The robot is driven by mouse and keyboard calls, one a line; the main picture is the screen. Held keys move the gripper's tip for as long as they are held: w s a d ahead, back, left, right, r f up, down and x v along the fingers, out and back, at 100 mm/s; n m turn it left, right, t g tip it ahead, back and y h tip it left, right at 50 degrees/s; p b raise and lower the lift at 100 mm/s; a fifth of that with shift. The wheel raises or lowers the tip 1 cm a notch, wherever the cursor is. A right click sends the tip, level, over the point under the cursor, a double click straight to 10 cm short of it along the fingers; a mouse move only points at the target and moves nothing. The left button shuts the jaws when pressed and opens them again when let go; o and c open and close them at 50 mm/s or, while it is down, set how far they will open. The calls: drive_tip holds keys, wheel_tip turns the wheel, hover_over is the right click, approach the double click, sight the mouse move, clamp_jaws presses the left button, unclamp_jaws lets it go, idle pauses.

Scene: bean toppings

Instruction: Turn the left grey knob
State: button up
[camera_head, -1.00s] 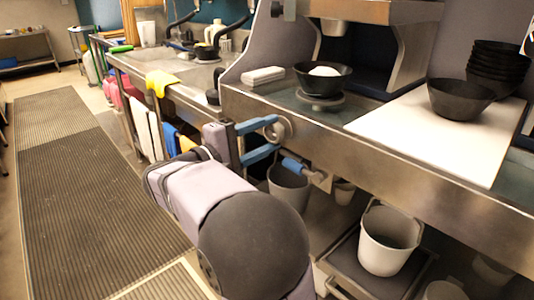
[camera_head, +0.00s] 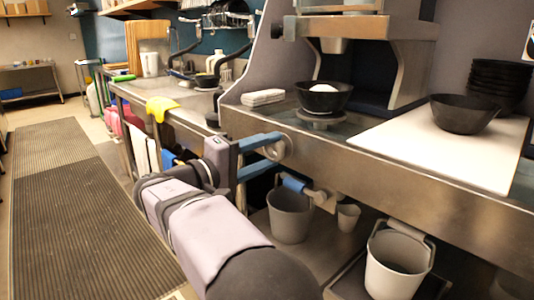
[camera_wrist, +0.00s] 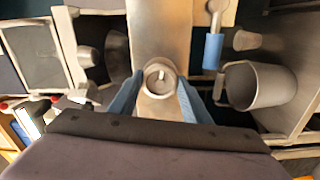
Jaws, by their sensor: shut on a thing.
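The grey round knob (camera_head: 279,147) sits on the steel front panel of the counter, below the black bowl. My gripper (camera_head: 277,150) has its two blue fingers on either side of the knob, closed on it. In the wrist view the knob (camera_wrist: 160,77) lies between the blue fingertips (camera_wrist: 160,88), with a pale raised bar on its face pointing roughly upward in that picture. The fingers partly hide the knob in the head view.
A black bowl (camera_head: 322,98) with white contents stands on a round stand above the knob. Grey buckets (camera_head: 290,220) (camera_head: 399,267) hang or stand under the counter. A white board (camera_head: 420,150) lies at right.

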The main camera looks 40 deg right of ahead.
drive_tip(key=o, duration=1)
drive_tip(key=shift+a+p, duration=0.35)
drive_tip(key=shift+a, duration=3.35)
drive_tip(key=shift+r, duration=0.1)
drive_tip(key=a+r+p, duration=0.1)
drive_tip(key=a, duration=0.1)
drive_tip(key=a+r+p, duration=0.3)
drive_tip(key=a, duration=0.2)
drive_tip(key=shift+r, duration=0.4)
